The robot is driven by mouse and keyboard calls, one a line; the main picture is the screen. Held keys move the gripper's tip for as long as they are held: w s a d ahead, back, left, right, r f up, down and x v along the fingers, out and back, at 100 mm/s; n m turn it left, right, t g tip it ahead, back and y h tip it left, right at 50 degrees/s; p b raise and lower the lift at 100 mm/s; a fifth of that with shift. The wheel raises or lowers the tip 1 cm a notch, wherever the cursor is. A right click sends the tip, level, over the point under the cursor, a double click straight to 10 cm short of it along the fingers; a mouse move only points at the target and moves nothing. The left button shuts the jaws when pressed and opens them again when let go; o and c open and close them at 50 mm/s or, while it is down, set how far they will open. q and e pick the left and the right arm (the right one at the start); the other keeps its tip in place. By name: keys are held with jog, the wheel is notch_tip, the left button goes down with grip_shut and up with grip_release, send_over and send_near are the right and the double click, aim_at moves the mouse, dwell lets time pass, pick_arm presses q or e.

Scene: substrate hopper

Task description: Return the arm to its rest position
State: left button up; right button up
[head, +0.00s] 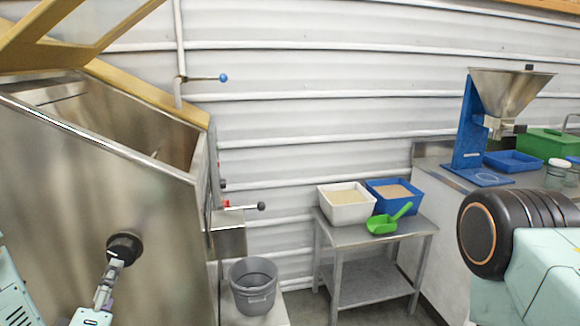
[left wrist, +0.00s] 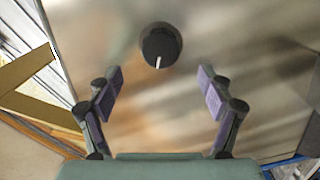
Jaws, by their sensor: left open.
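My left gripper (head: 108,278) is at the lower left of the head view, in front of the steel wall of the hopper (head: 165,235). In the left wrist view its two fingers (left wrist: 160,80) are spread wide with nothing between them. A round black knob (head: 125,247) with a white pointer line sits on the hopper wall. In the left wrist view the knob (left wrist: 161,44) lies just beyond the fingertips, centred between them and apart from both. Part of my right arm shows at the right edge; its gripper is out of view.
A grey bucket (head: 253,287) stands below the hopper outlet. A small table (head: 375,285) holds a white bin (head: 346,212), a blue bin (head: 405,203) and a green scoop (head: 388,222). A metal funnel (head: 500,95) stands on the right counter.

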aim_at(122, 259)
pick_arm(q)
jog(key=x, duration=0.8)
jog(key=shift+w, duration=0.4)
jog(key=shift+w+m+p, duration=0.1)
jog(key=shift+m+p, duration=0.6)
jog(key=m+p, duration=0.2)
jog(key=m, duration=0.1)
jog(key=shift+a+m, duration=0.1)
jog(key=shift+m, duration=0.2)
jog(key=m+p, duration=0.2)
jog(key=m, duration=0.3)
jog(key=shift+a+f+p, duration=0.1)
jog(key=shift+p, duration=0.25)
jog(key=shift+s+f, duration=0.1)
jog(key=shift+s, duration=0.3)
jog(key=v, duration=0.7)
jog(key=shift+s, duration=0.1)
